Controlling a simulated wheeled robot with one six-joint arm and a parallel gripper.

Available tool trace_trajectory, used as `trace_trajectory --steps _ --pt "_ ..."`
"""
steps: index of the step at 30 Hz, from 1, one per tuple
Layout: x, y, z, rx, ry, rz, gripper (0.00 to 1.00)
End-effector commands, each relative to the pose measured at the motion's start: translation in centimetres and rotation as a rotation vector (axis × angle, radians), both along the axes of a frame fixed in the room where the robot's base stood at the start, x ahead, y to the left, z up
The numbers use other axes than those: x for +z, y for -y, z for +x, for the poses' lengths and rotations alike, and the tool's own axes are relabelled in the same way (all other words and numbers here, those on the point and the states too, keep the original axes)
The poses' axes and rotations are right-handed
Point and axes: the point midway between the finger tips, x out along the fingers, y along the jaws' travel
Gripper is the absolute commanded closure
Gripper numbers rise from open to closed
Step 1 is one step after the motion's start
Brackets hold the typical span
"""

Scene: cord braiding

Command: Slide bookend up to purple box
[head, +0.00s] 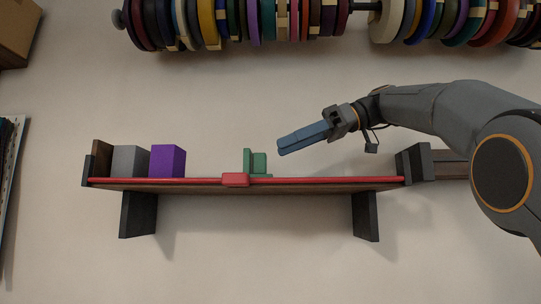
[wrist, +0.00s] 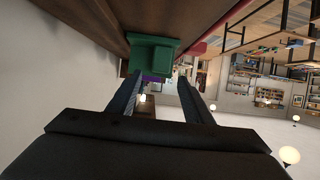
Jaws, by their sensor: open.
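The purple box (head: 167,161) stands on the left part of a wall shelf, to the right of a grey box. The green bookend (head: 256,163) stands on the shelf near its middle, with a clear gap between it and the purple box. My gripper (head: 280,146) is to the right of the bookend, a little above the shelf, pointing left and apart from it. In the wrist view my gripper (wrist: 168,88) is open and empty, with the green bookend (wrist: 150,54) beyond the fingertips. A sliver of the purple box (wrist: 152,78) shows behind it.
The shelf has a red front rail (head: 320,181) with a red block (head: 235,180) below the bookend. The grey box (head: 129,161) stands at the left end. A dark end bracket (head: 415,163) is at the right. Rods of coloured spools (head: 250,22) hang above.

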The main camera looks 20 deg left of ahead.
Motion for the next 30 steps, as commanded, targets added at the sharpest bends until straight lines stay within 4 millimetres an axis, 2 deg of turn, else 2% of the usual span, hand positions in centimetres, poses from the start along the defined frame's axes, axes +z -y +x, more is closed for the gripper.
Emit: trace_trajectory --steps 3,9,15,22,23,30 --pt "-0.7 -1.8 -0.7 0.003 -0.002 -0.001 0.54" --pt "-1.7 -4.0 -1.4 0.001 -0.001 -0.001 0.54" --pt "-2.2 -4.9 -1.5 -0.003 0.001 0.0 0.54" --pt "-2.2 -4.9 -1.5 -0.003 0.001 0.0 0.54" --pt "-2.2 -4.9 -1.5 -0.003 0.001 0.0 0.57" --pt "-2.2 -4.9 -1.5 -0.003 0.001 -0.001 0.98"
